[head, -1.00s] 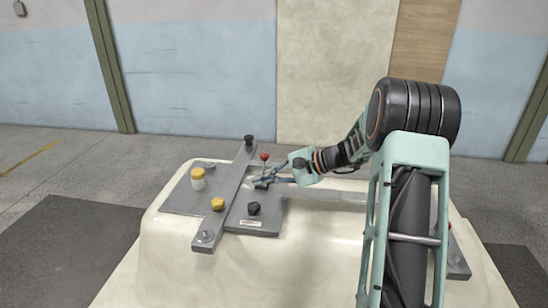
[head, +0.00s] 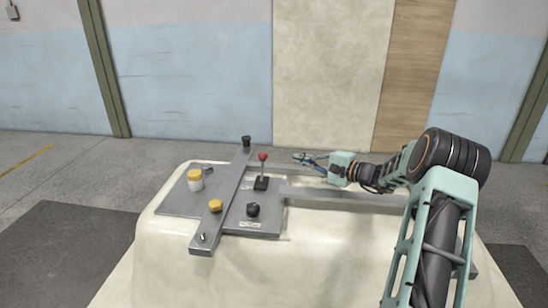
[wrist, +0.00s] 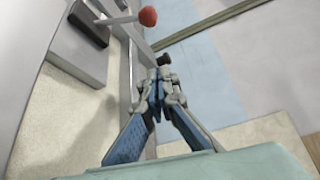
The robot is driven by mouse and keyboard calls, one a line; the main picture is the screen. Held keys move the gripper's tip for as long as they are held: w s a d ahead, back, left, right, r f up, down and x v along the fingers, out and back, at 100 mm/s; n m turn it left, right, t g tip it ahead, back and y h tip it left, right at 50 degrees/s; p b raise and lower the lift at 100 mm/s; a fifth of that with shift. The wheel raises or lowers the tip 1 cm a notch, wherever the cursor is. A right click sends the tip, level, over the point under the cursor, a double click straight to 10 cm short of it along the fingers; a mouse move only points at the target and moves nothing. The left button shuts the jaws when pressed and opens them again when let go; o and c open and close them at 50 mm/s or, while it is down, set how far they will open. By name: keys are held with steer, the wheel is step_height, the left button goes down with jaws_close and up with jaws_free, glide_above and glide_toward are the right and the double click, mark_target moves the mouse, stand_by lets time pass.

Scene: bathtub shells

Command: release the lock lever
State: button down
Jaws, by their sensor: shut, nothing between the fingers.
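The lock lever (head: 262,172) stands roughly upright on its dark base on the grey plate, with a red ball knob on top. In the wrist view its red knob (wrist: 147,16) shows at the top, left of my fingertips, with the dark base beside it. My gripper (head: 299,157) is shut and empty. It is to the right of the lever at about knob height, with a visible gap between them. In the wrist view my gripper (wrist: 156,82) has its blue fingers together at the tips.
A black knob (head: 246,141) tops the bar's far end. A grey rail (head: 340,196) runs right.

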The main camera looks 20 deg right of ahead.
mark_target(263, 164)
steer(key=x, duration=1)
steer(key=shift+a, duration=0.1)
steer(key=shift+s+a+r, duration=0.25)
steer(key=shift+s+a, duration=0.25)
steer(key=shift+s, duration=0.3)
steer(key=shift+s+a+r, duration=0.3)
steer(key=shift+s+a, duration=0.25)
steer(key=shift+s, duration=0.25)
steer(key=shift+s+f+b, duration=0.1)
steer(key=shift+s+b, duration=0.05)
steer(key=shift+b, duration=0.75)
